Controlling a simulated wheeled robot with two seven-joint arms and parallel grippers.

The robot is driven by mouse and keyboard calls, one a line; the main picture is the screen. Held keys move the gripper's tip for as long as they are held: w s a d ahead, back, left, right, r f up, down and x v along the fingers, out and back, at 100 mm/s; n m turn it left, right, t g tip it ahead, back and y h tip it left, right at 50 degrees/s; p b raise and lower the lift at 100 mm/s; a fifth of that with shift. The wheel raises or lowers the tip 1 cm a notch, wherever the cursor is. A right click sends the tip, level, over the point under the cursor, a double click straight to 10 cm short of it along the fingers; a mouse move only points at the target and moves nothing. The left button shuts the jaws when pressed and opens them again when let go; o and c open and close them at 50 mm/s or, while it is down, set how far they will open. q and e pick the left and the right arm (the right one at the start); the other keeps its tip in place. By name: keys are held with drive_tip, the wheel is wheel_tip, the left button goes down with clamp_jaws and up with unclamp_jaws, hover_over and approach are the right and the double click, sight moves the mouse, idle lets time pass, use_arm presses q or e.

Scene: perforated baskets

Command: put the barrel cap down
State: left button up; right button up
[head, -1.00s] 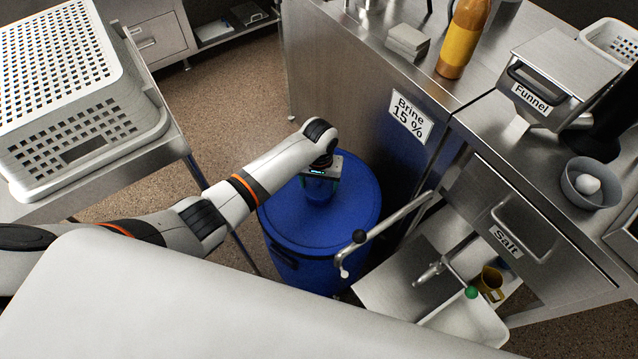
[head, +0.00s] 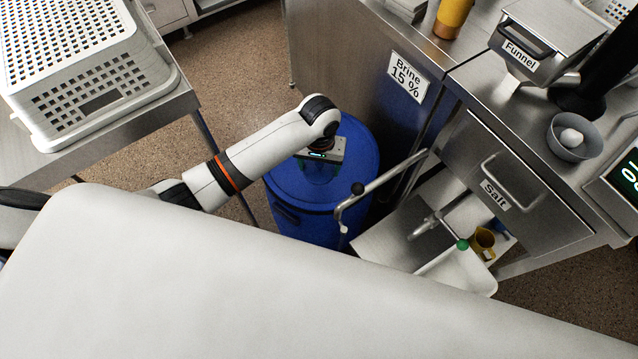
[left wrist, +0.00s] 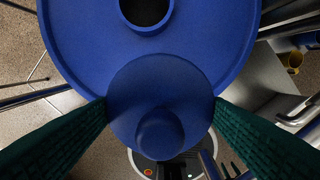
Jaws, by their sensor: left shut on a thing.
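The blue barrel (head: 290,190) stands on the floor beside the steel counter. Its top (left wrist: 75,30) fills the upper part of the left wrist view, with a dark round opening (left wrist: 147,10) uncovered. The barrel cap (left wrist: 160,85) is a round blue disc with a knob. My left gripper (left wrist: 160,102) is shut on it, a green finger at each side. The cap overlaps the barrel top's edge in this view, apart from the opening; its height above the top is unclear. In the head view my left gripper (head: 322,165) is over the barrel top, and the cap is largely hidden.
A bent metal tap pipe (head: 385,180) reaches close to the barrel's right side. The steel counter with the Brine sign (head: 408,77) stands behind it to the right. A white perforated basket (head: 95,105) sits on a table at left. Brown floor (head: 235,75) is clear between them.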

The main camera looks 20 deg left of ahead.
sight(319, 173)
use_arm(q)
drive_tip(key=f, duration=0.4)
drive_tip(key=shift+w+a+f, duration=0.15)
drive_tip(key=shift+w+f, duration=0.25)
drive_tip(key=shift+f, duration=0.3)
wheel_tip(319, 173, down, 2)
drive_tip(key=shift+s+f+b, duration=0.15)
drive_tip(key=shift+b, duration=0.25)
drive_tip(key=shift+f, duration=0.45)
use_arm(e)
drive_tip(key=shift+w+f, duration=0.45)
drive_tip(key=shift+w, duration=0.3)
use_arm(q)
drive_tip(key=o, duration=1)
drive_tip(key=shift+f, duration=0.15)
drive_tip(key=shift+c, duration=0.2)
